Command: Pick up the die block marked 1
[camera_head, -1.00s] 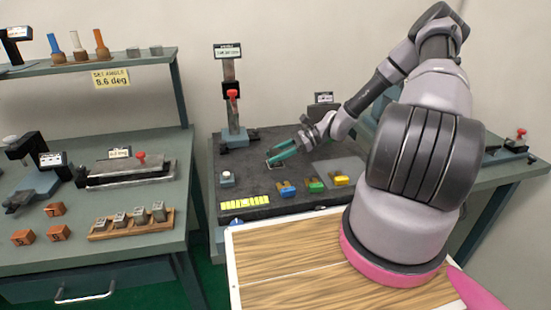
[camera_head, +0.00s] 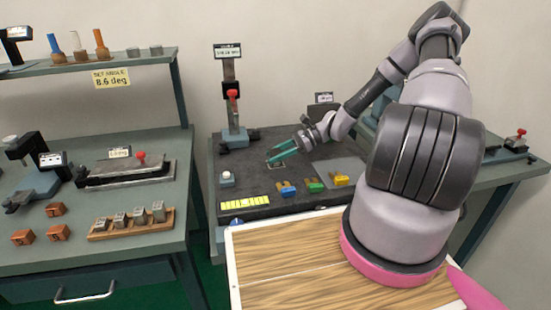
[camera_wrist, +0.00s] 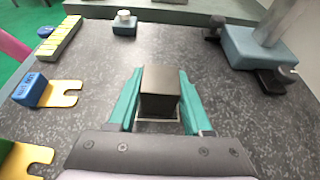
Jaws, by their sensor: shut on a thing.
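My gripper (camera_wrist: 158,108) has teal fingers closed on both sides of a dark grey metal block (camera_wrist: 160,88). No number is readable on the block in the wrist view, so I cannot tell its mark. A pale square outline (camera_wrist: 158,119) shows just below the block on the dark speckled plate. I cannot tell whether the block touches the plate. In the head view my gripper (camera_head: 283,152) is low over the middle of the dark plate (camera_head: 240,176), and the block is too small to make out between the fingers.
Blue (camera_head: 286,187), green (camera_head: 315,185) and yellow (camera_head: 341,179) handled pieces lie near the plate's front, with a yellow strip (camera_head: 244,202). A gauge stand (camera_head: 233,115) rises behind. The left bench has a wooden rack (camera_head: 130,225) of several grey blocks, and orange-brown blocks (camera_head: 56,209).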

